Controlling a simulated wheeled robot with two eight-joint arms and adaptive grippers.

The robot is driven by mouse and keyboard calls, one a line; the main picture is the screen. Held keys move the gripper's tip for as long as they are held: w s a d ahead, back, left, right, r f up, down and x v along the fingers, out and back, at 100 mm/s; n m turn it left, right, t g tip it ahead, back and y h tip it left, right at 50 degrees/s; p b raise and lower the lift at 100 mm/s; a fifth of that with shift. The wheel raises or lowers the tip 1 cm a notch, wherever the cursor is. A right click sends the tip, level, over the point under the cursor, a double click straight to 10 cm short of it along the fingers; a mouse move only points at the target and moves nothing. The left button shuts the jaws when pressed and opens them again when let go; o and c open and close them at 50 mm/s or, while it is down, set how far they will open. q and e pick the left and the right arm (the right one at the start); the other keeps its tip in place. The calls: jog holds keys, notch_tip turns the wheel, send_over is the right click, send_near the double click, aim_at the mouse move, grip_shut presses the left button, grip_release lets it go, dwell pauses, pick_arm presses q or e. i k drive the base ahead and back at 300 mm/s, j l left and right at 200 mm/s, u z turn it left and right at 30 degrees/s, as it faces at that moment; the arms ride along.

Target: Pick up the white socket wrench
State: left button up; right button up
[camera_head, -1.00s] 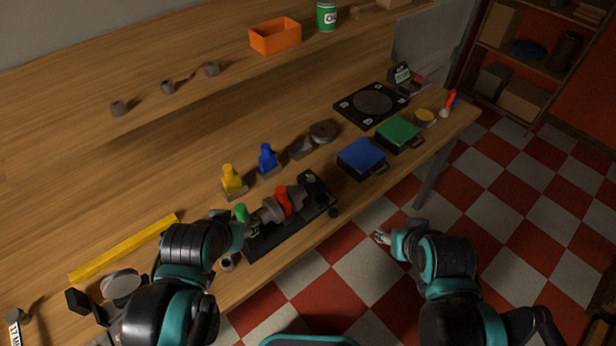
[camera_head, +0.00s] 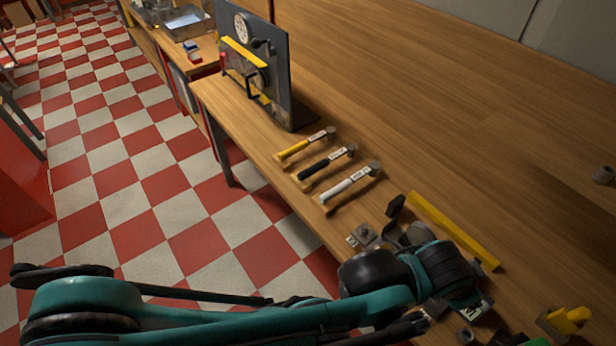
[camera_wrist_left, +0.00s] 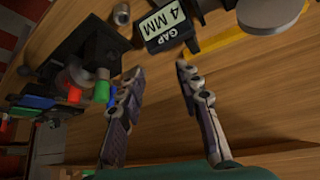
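The white socket wrench (camera_head: 350,185) lies on the workbench in the head view. The wrench is not recognisable in the left wrist view. My right gripper is out of view.
A black-handled tool (camera_head: 327,163) and a yellow-handled tool (camera_head: 306,146) lie beyond the wrench. A yellow bar (camera_head: 452,229) lies to its right. An upright grey panel (camera_head: 262,70) stands behind. A "GAP 4 MM" block (camera_wrist_left: 168,28) is near my left fingers.

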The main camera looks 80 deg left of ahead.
aim_at(375, 167)
jog(key=u, duration=2.1)
jog(key=i+j+z, duration=0.2)
jog(key=z, duration=0.2)
jog(key=i+j+z, duration=0.2)
jog(key=z, duration=0.2)
jog(key=i+j+z, duration=0.15)
jog(key=j+z, duration=0.25)
